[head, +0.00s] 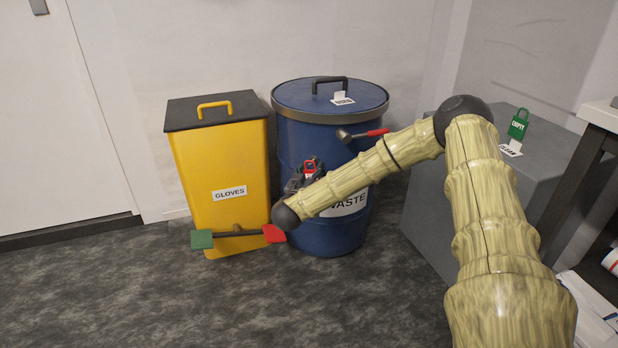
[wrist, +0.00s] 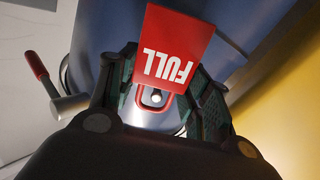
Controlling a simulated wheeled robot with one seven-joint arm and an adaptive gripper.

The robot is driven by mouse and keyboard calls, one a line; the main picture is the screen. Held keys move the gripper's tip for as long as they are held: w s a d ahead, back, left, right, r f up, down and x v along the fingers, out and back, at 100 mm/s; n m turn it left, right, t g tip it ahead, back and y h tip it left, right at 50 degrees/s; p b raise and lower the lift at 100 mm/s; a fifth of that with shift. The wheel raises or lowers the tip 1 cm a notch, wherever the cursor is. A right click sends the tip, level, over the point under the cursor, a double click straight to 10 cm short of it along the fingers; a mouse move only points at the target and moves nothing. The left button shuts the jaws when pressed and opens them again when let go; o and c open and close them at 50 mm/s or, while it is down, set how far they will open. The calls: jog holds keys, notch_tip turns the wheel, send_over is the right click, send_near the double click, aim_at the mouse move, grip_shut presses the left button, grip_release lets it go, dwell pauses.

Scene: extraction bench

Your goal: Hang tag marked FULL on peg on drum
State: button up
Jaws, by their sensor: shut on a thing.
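The red tag marked FULL (wrist: 170,50) is in my gripper (wrist: 155,85), with its lettering upside down in the wrist view. The tag's loop end lies between the dark green fingers, which are shut on it. A small pale round tip, apparently the peg (wrist: 156,97), shows inside the loop opening; I cannot tell how far it passes through. The blue drum (head: 292,140), labelled WASTE, stands upright behind my arm. In the head view my gripper (head: 305,175) is at the drum's front left side, with the red tag (head: 309,168) at it. My forearm hides part of the WASTE label.
A metal spout with a red handle (head: 376,132) sticks out of the drum. A yellow GLOVES bin (head: 225,165) stands left of it. A bar with green (head: 201,239) and red plates is before the bin. A green EMPTY tag (head: 518,124) is on the grey cabinet (head: 440,190).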

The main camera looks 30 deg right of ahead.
jog(key=shift+b+x, duration=0.45)
jog(key=shift+x, duration=0.35)
jog(key=shift+w+d, duration=0.1)
jog(key=shift+d, duration=0.05)
jog(key=shift+w+d+f+p, duration=0.25)
jog(key=shift+w+d+p, duration=0.05)
jog(key=shift+p, duration=0.35)
jog(key=shift+f, duration=0.1)
jog(key=shift+d+f+p, duration=0.15)
jog(key=shift+p, duration=0.2)
jog(key=o, duration=0.9)
jog(key=shift+o, duration=0.2)
